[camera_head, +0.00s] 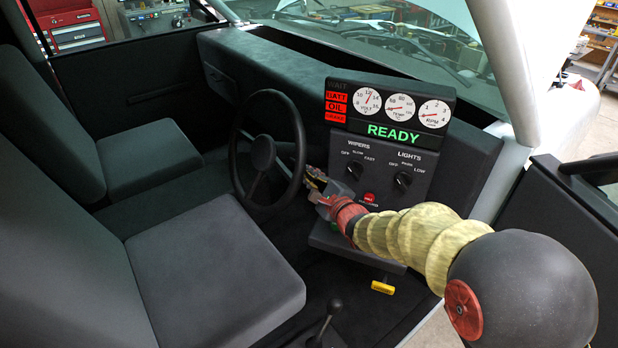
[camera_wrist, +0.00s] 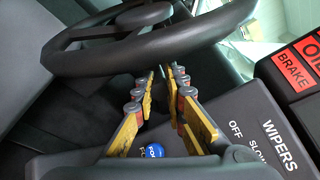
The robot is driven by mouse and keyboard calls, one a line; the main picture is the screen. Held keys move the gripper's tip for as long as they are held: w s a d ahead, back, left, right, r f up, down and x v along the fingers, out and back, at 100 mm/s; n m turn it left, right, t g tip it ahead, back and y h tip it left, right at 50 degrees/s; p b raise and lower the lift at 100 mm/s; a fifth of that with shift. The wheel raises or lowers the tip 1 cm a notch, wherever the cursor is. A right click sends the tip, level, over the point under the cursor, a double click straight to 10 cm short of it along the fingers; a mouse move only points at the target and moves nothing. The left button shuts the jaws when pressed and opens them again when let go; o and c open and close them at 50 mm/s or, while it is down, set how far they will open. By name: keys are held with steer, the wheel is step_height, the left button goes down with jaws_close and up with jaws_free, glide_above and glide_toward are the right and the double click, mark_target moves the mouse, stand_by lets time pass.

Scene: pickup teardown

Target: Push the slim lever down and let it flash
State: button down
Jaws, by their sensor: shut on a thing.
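My gripper (camera_head: 313,180) reaches in from the right, between the steering wheel (camera_head: 244,182) and the dash panel. In the wrist view its yellow and grey fingers (camera_wrist: 162,74) slant towards each other, with the tips just under the dark wheel rim (camera_wrist: 150,52). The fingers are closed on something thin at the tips. The slim lever itself is not clearly visible; the fingertips and wheel rim hide that spot. The display reads READY in green (camera_head: 394,132), with red warning lamps (camera_head: 336,104) lit at its left.
Wiper and lights knobs (camera_head: 403,180) and a red button (camera_head: 369,198) sit on the panel close to my gripper. A blue button (camera_wrist: 155,151) is below the fingers. A yellow handle (camera_head: 382,287) and floor lever (camera_head: 327,320) are lower down. Grey seats (camera_head: 215,265) fill the left.

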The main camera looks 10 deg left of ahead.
step_height(320, 180, down, 7)
steer(key=m+t+y+b, duration=0.1)
steer(key=t+y+b, duration=0.2)
steer(key=b, duration=1.1)
steer(key=shift+t, duration=0.6)
steer(key=shift+b, duration=0.4)
steer(key=c, duration=2)
jaws_free()
steer(key=shift+o, duration=0.6)
steer(key=shift+o, duration=0.3)
steer(key=v, duration=1.2)
steer(key=shift+f, duration=0.15)
